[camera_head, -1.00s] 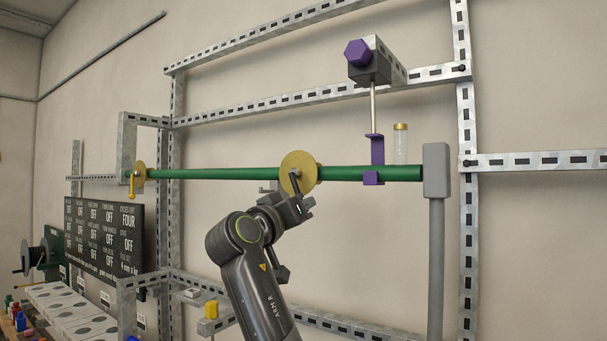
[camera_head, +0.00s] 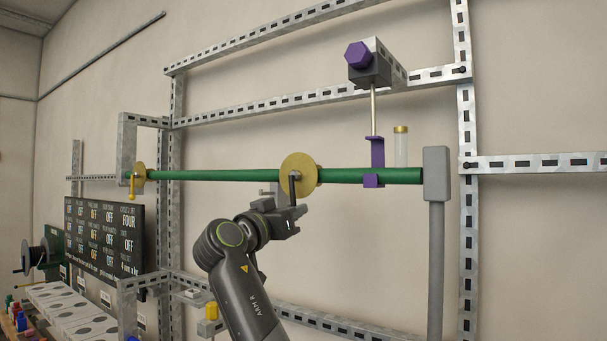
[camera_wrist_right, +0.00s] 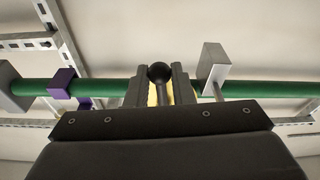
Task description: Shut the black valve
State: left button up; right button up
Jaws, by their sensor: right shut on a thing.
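The black valve's handle (camera_head: 293,188) hangs down from the hub of a brass disc (camera_head: 300,172) on the green pipe (camera_head: 222,175). My right gripper (camera_head: 296,210) is at the lower end of this handle, below the disc, and is shut on it. In the right wrist view the handle's round black end (camera_wrist_right: 159,72) shows between the two fingers of my right gripper (camera_wrist_right: 159,88), with the brass disc behind, mostly hidden by the fingers. My left gripper is not in view.
Another brass disc with a yellow handle (camera_head: 132,186) sits at the pipe's left end. A purple bracket (camera_head: 377,152) and a clear jar with a gold lid (camera_head: 401,148) are right of the valve. A grey post (camera_head: 436,240) carries the right end. Slotted metal rails surround the pipe.

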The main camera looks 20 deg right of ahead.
jog(key=shift+w+a+m, duration=0.2)
jog(key=shift+w+m, duration=0.05)
jog(key=shift+m, duration=0.35)
jog(key=shift+w+a+r+m, duration=0.1)
jog(key=shift+w+m, duration=0.05)
jog(key=shift+m, duration=0.15)
jog(key=o, duration=1.9)
jog(key=shift+h, duration=0.3)
jog(key=shift+g, duration=0.3)
jog(key=shift+a, duration=0.1)
jog(key=r+b+v, duration=0.1)
jog(key=v, duration=0.3)
jog(key=b+v, duration=0.1)
jog(key=v, duration=0.4)
jog(key=r+b+v, duration=0.1)
jog(key=b+v, duration=0.1)
jog(key=v, duration=0.2)
jog(key=shift+s+a+r, duration=0.15)
jog(key=shift+s+a, duration=0.2)
jog(key=shift+s, duration=0.15)
